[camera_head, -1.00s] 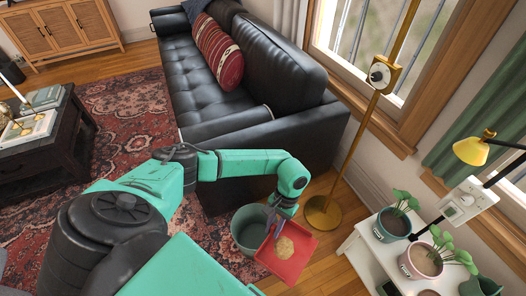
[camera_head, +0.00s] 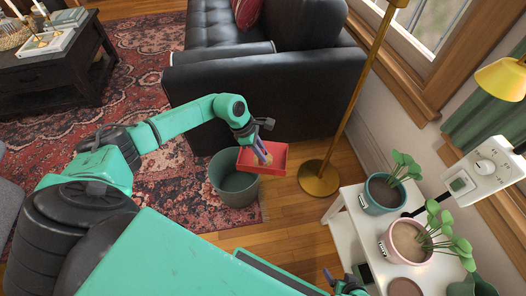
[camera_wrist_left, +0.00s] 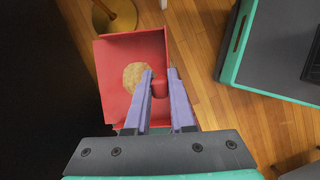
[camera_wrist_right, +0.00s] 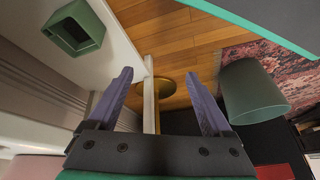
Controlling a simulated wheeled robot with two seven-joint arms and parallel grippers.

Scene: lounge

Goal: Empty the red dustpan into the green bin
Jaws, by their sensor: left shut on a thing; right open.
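My left gripper (camera_head: 263,157) is shut on the red dustpan (camera_head: 276,154), at its handle side. In the head view the dustpan overlaps the right part of the green bin (camera_head: 234,190)'s opening. The bin stands upright on the floor beside the rug. In the left wrist view the dustpan (camera_wrist_left: 118,50) holds a tan pile of debris (camera_wrist_left: 134,76), partly hidden behind a finger. The height of the pan above the rim is hard to tell. My right gripper (camera_wrist_right: 165,78) is open and empty. The bin (camera_wrist_right: 254,92) also shows to its right in the right wrist view.
A gold floor lamp base (camera_head: 319,178) stands right of the bin. A black sofa (camera_head: 265,90) is behind them. A white side table (camera_head: 348,240) with a teal plant pot (camera_head: 383,196) and a pink plant pot (camera_head: 408,243) is at the right.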

